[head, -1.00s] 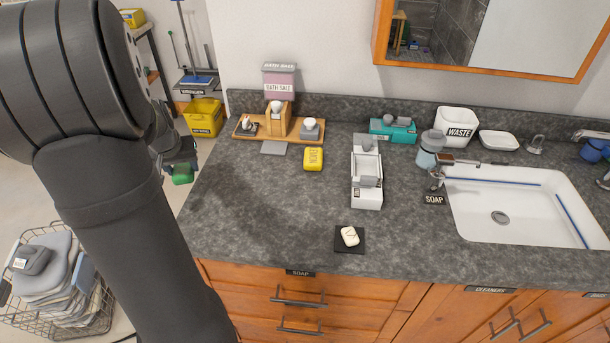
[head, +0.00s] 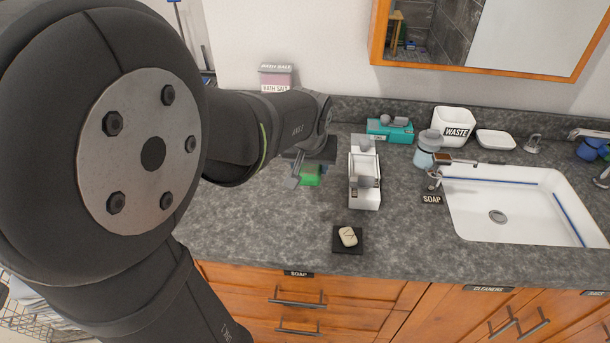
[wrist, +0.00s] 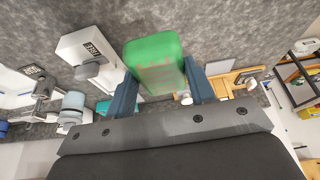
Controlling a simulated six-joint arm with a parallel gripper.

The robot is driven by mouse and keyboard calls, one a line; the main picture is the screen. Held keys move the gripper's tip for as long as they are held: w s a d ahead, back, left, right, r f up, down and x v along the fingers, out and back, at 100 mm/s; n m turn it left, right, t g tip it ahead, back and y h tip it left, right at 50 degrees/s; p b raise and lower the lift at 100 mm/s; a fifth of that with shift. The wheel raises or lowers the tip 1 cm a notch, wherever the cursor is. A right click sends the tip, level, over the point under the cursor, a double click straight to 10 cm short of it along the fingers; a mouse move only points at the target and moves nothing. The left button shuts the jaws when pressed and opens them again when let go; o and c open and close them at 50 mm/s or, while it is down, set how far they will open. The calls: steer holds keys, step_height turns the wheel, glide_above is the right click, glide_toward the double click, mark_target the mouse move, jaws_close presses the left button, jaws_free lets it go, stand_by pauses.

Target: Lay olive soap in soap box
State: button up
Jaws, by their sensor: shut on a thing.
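The olive soap is a green bar (head: 311,175) with faint lettering, held between the two blue-grey fingers of my gripper (head: 303,174). The green bar also shows in the wrist view (wrist: 155,62), with a finger of my gripper (wrist: 162,85) on each side. It is over the counter, just left of a long white box (head: 364,195) with grey pieces in it. The white box shows at the upper left of the wrist view (wrist: 75,50), with a small dark label I cannot read surely. No box in view is clearly marked as the soap box.
A black mat (head: 339,247) with a pale soap (head: 348,236) lies near the counter's front edge. A teal box (head: 390,134), a pale blue jar (head: 427,150) and a sink (head: 500,190) are to the right. Bare counter (head: 240,215) lies in front of my gripper.

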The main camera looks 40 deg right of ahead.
steer(key=shift+s+d+r, duration=0.1)
steer(key=shift+s+d, duration=0.1)
steer(key=shift+s, duration=0.3)
steer(key=shift+s+d+r, duration=0.1)
steer(key=shift+s+d, duration=0.05)
steer(key=shift+s, duration=0.35)
steer(key=w+a+f, duration=0.1)
steer(key=w+f, duration=0.1)
steer(key=w, duration=0.1)
steer(key=w+a+f, duration=0.1)
steer(key=w+f, duration=0.1)
steer(key=w, duration=0.2)
steer(key=w+a+f, duration=0.1)
steer(key=w+f, duration=0.2)
steer(key=w, duration=0.1)
steer(key=shift+f, duration=2.05)
steer(key=shift+f, duration=0.1)
steer(key=o, duration=1)
steer(key=shift+o, duration=0.2)
steer(key=v, duration=1.1)
steer(key=shift+o, duration=0.4)
steer(key=shift+s+a+r, duration=0.2)
steer(key=shift+a+r, duration=0.1)
steer(key=shift+r, duration=0.25)
